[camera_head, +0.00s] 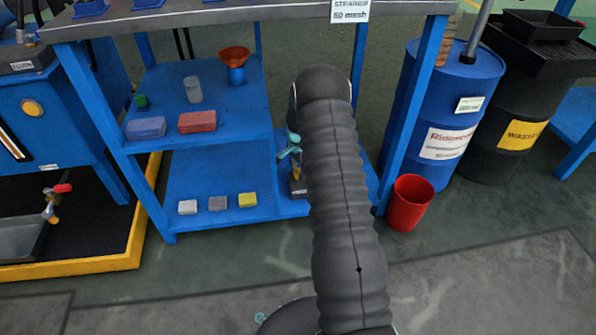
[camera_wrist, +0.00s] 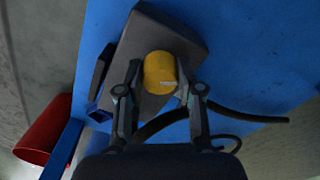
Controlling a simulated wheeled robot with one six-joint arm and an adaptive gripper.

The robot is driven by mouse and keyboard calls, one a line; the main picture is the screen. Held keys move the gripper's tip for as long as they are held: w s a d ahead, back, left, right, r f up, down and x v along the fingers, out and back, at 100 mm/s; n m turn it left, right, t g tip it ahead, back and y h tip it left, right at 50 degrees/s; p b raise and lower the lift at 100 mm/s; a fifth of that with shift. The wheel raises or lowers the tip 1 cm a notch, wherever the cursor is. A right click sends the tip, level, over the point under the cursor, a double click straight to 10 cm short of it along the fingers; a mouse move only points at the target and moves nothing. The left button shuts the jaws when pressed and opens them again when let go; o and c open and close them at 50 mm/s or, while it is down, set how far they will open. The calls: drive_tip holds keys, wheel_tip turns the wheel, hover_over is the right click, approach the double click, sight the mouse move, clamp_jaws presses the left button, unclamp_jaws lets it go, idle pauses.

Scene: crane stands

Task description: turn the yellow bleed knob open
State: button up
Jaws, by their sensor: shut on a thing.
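The yellow bleed knob (camera_wrist: 160,74) shows in the wrist view, on a dark grey block (camera_wrist: 158,29) set on a blue surface. My gripper (camera_wrist: 160,80) has one finger on each side of the knob and is shut on it. A light mark shows on the knob's lower side. In the head view my arm covers the knob, and only part of my gripper (camera_head: 291,150) shows left of the arm, at the blue shelf unit.
A red bucket (camera_head: 408,203) stands on the floor right of the shelf; it also shows in the wrist view (camera_wrist: 43,133). Blue (camera_head: 447,110) and black (camera_head: 506,130) drums stand behind it. Small blocks lie on the lower shelf (camera_head: 215,175). A dark hose (camera_wrist: 245,117) runs near my fingers.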

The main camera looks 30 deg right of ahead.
sight(298, 170)
drive_tip(key=shift+w+r, duration=0.1)
drive_tip(key=shift+w, duration=0.05)
drive_tip(key=o, duration=1.2)
drive_tip(key=shift+a, duration=0.1)
drive_tip(key=shift+c, duration=0.2)
wheel_tip(298, 170, up, 12)
